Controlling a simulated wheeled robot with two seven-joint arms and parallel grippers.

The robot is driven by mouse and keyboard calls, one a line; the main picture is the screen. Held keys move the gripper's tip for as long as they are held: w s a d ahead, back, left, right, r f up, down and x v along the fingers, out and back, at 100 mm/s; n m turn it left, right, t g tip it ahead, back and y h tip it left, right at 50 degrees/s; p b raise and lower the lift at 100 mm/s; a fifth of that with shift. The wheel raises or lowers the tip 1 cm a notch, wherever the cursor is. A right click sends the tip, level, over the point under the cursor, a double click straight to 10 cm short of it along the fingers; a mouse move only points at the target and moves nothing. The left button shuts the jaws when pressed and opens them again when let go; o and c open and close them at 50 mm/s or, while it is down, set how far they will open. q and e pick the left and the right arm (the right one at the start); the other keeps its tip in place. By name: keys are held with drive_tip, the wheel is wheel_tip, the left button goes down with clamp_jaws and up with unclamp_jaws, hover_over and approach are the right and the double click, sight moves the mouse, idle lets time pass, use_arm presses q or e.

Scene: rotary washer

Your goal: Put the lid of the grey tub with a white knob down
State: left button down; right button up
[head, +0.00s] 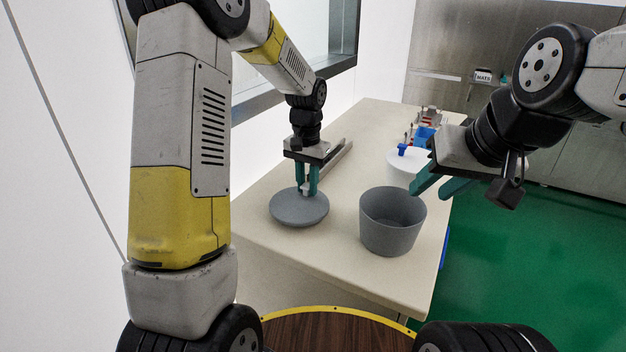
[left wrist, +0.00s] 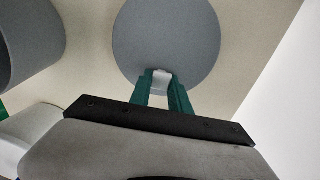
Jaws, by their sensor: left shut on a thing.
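The round grey lid (head: 300,208) is over the left part of the table, to the left of the open grey tub (head: 392,222). My left gripper (head: 307,190) is shut on the lid's white knob from above. In the left wrist view the lid (left wrist: 166,40) is flat below the fingers, with the white knob (left wrist: 161,78) between the green fingertips (left wrist: 161,85). I cannot tell whether the lid touches the table. The tub stands upright without a lid, and it shows at the left wrist view's edge (left wrist: 28,40). My right gripper (head: 432,190) is open and empty, just right of the tub's rim.
A white tub with a blue-knobbed lid (head: 398,163) stands behind the grey tub. A blue container (head: 425,137) and small red-and-grey items are farther back. The beige table (head: 290,255) is bare in front of the lid, and its right edge runs close to the grey tub.

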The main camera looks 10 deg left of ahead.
use_arm(q)
drive_tip(key=shift+f, duration=0.7)
drive_tip(key=shift+f, duration=0.1)
drive_tip(key=c, duration=1.2)
unclamp_jaws()
wheel_tip(320, 180, up, 12)
drive_tip(key=s+a+r+n+t+h, duration=0.1)
drive_tip(key=s+a+r+n+t, duration=0.15)
drive_tip(key=s+r, duration=0.65)
drive_tip(key=s+a+f+t, duration=0.1)
drive_tip(key=s+t, duration=0.1)
drive_tip(key=s, duration=0.5)
drive_tip(key=s+a+f+n+t+h, duration=0.1)
drive_tip(key=s, duration=0.7)
drive_tip(key=shift+a+t, duration=0.3)
drive_tip(key=shift+t, duration=0.05)
